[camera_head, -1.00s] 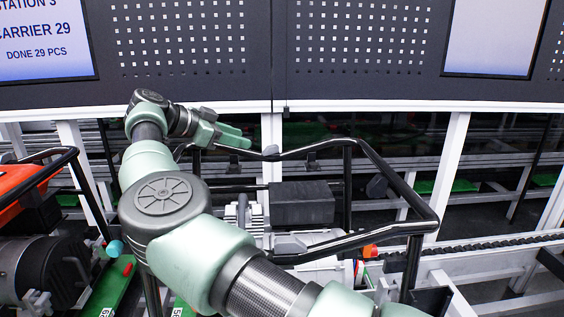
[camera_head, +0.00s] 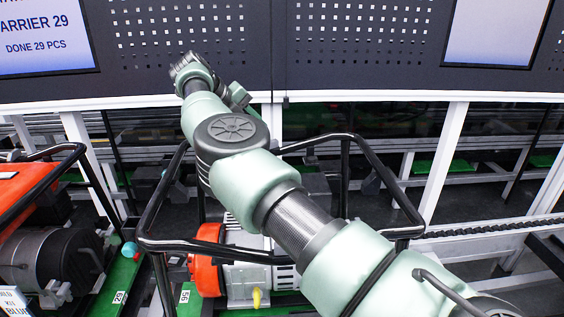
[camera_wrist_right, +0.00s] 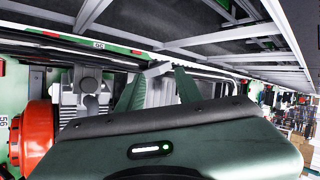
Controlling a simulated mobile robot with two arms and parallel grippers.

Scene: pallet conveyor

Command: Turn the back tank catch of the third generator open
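A generator in a black tube frame (camera_head: 150,215) stands in the middle of the head view, with an orange-red round part (camera_head: 207,262) and a pale engine body (camera_head: 245,285). My right arm crosses in front of it. My right gripper (camera_head: 238,96) is small and partly hidden at the far end of the arm, above the frame's back. In the right wrist view its two green fingers (camera_wrist_right: 158,88) are apart, with a grey-white ridged shape showing between them. I cannot tell whether they touch it. I cannot make out the back tank catch. My left gripper is not in view.
Another generator with an orange tank (camera_head: 30,188) and black frame stands at the left. Green carriers (camera_head: 118,285) lie below. A perforated dark panel (camera_head: 360,40) and screens (camera_head: 45,38) stand behind. A chain rail (camera_head: 490,228) runs along the right.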

